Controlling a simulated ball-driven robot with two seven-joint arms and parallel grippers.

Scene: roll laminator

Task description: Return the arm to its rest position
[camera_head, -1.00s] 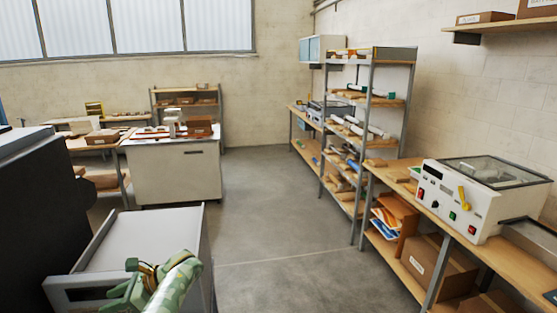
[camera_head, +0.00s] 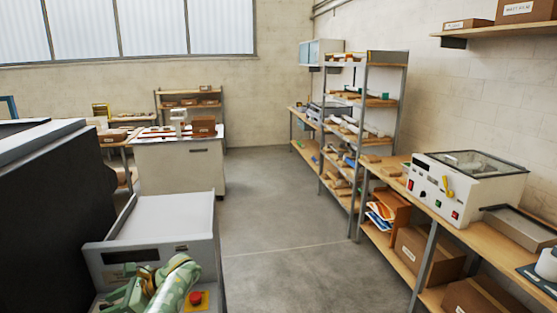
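My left arm, green camouflage-patterned, shows at the bottom left of the head view, bent in front of a large dark machine. Its green gripper (camera_head: 128,297) is at the lower left edge of the arm, cut by the frame's bottom. It appears in front of the machine's front panel, and I cannot tell whether it touches it. The finger gap is too small and partly hidden to read, and no held object shows. My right arm and gripper are not in view.
A bench with a white device (camera_head: 465,187) runs along the right. A white cabinet (camera_head: 180,170) stands behind. Grey floor (camera_head: 285,220) between is clear.

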